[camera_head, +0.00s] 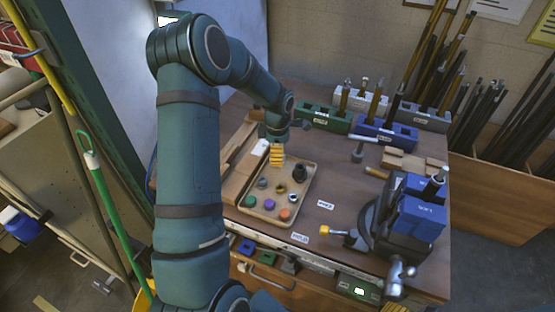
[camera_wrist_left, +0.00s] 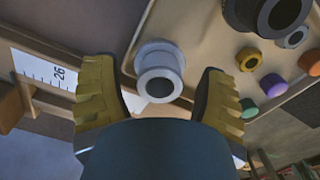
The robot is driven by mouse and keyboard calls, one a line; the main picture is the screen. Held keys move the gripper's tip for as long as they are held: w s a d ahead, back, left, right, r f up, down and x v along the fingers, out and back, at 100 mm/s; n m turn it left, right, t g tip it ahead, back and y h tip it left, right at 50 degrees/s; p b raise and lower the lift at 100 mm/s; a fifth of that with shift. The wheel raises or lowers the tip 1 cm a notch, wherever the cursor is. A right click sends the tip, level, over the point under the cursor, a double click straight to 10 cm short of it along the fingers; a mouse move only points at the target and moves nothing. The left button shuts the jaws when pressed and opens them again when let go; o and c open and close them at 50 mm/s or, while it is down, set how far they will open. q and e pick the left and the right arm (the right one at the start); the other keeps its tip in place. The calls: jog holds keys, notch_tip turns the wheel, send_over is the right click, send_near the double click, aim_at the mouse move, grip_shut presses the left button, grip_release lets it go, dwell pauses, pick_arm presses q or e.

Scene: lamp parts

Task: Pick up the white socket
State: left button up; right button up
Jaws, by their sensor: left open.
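The white socket (camera_wrist_left: 158,70) is a pale flanged ring with a dark round hole, in the left wrist view. It sits at the edge part of the tan tray (camera_wrist_left: 207,42), which also shows in the head view (camera_head: 307,184). My left gripper (camera_wrist_left: 160,95) is open, with one yellow ribbed finger on each side of the socket in that view. I cannot tell whether either finger touches it. In the head view my left gripper (camera_head: 277,154) is over the tray's far end and hides the socket. A yellow ribbed tip at the bottom edge may be my right gripper (camera_head: 395,308).
The tray also holds a black cylinder (camera_head: 299,172), a dark ring (camera_head: 281,188), and green (camera_head: 250,201), purple (camera_head: 269,205) and orange (camera_head: 284,215) pieces. Green (camera_head: 325,118) and blue (camera_head: 385,133) bins stand behind. A vise (camera_head: 400,215) is at the right.

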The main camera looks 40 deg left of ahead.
pick_arm(q)
jog(key=shift+f, duration=0.45)
jog(key=shift+r, duration=0.1)
grip_shut()
